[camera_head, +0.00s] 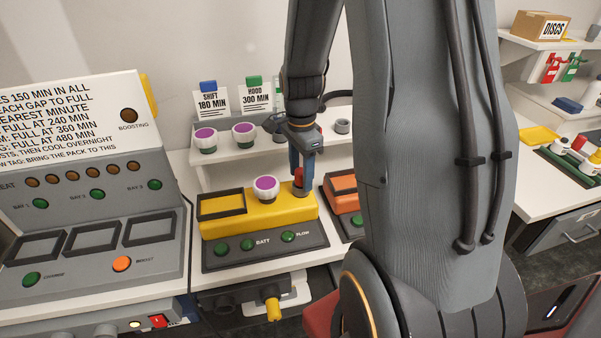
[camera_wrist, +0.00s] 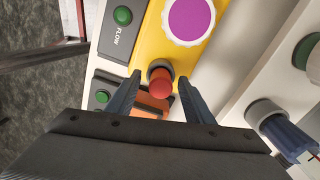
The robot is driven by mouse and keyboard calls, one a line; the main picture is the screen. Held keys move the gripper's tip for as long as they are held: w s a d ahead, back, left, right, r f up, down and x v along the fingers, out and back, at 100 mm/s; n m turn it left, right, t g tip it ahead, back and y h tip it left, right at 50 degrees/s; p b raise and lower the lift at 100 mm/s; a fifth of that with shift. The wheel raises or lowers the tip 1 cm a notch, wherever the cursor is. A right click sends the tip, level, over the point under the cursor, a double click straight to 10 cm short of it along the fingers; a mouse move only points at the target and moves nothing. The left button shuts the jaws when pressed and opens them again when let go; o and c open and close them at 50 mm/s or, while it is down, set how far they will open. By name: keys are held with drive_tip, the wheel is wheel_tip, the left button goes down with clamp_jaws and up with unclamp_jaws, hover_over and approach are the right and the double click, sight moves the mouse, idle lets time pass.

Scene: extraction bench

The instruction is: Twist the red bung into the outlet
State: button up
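The red bung (camera_wrist: 160,82) stands at the grey ringed outlet (camera_wrist: 159,66) on the end of the yellow unit (camera_wrist: 150,45). I cannot tell how deep it sits. In the head view the bung (camera_head: 299,177) is partly hidden by my gripper (camera_head: 299,170), which points down over the right end of the yellow unit (camera_head: 250,222). In the wrist view my gripper's (camera_wrist: 160,84) two blue-grey fingers stand on either side of the bung, with a visible gap on both sides. The gripper is open.
A white knob with a purple top (camera_head: 266,188) stands on the yellow unit beside the bung. An orange unit (camera_head: 342,192) is close on the right. A shelf (camera_head: 235,162) with purple-topped caps is behind. A grey control console (camera_head: 85,215) stands left.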

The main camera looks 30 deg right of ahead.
drive_tip(key=shift+r, duration=0.1)
drive_tip(key=shift+r+b, duration=1.1)
drive_tip(key=shift+r, duration=2.75)
drive_tip(key=s+a+f+n+b, duration=0.2)
drive_tip(key=a+n, duration=0.4)
drive_tip(key=n, duration=0.3)
drive_tip(key=s+a+f+n+t+b, duration=0.1)
drive_tip(key=s+a+f+n+b, duration=0.2)
drive_tip(key=s+a+f+n, duration=0.2)
drive_tip(key=shift+s+a+f+n, duration=0.2)
drive_tip(key=shift+a+f+n, duration=0.85)
drive_tip(key=shift+n, duration=1.15)
